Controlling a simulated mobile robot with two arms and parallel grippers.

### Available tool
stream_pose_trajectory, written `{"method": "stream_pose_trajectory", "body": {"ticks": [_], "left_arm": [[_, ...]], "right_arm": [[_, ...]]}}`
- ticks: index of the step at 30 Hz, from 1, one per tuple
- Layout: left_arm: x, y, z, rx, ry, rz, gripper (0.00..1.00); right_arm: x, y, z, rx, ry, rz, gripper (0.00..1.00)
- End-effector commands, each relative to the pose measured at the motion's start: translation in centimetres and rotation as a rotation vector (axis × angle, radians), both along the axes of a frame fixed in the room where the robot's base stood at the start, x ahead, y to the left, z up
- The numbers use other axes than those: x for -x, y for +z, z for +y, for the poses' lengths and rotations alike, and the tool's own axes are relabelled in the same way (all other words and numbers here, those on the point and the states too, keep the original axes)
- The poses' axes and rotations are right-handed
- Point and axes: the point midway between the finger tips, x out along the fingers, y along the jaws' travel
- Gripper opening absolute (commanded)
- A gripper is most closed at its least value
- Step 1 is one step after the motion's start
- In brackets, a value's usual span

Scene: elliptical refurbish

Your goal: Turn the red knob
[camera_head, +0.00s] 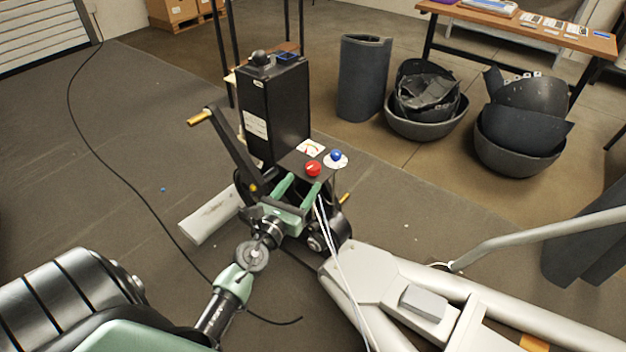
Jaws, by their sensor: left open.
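The red knob (313,168) sits on a small dark panel (297,161) of the black machine (275,110), near the middle of the view. A blue knob (336,155) is beside it to the right, on a white round plate. My left gripper (301,189) is open, its two green fingers pointing up toward the panel. The fingertips are just below and to the left of the red knob. The knob is not hidden, and I cannot tell whether a fingertip touches the panel. My right gripper is not in view.
A crank with a wooden handle (201,117) sticks out left of the machine. A pale frame (400,285) with thin white cables lies to the right. Bins (425,122) of dark scrap and a table (560,35) stand behind. A black cable crosses the floor on the left.

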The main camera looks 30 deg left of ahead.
Motion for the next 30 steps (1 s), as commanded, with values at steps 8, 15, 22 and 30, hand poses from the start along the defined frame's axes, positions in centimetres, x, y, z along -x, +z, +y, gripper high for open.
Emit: {"method": "stream_pose_trajectory", "body": {"ticks": [8,15,22,30], "left_arm": [[-3.9,0.3,0.6,-0.005,0.002,-0.003,0.58],[-6.9,0.2,1.1,-0.003,0.002,-0.002,0.58],[-7.5,0.2,1.2,-0.002,0.001,-0.001,0.58],[-7.5,0.2,1.2,-0.002,0.001,-0.001,0.22]], "right_arm": [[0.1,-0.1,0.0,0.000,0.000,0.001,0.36],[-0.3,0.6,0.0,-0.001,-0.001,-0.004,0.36],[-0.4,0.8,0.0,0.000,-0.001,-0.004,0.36],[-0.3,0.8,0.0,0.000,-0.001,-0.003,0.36]]}}
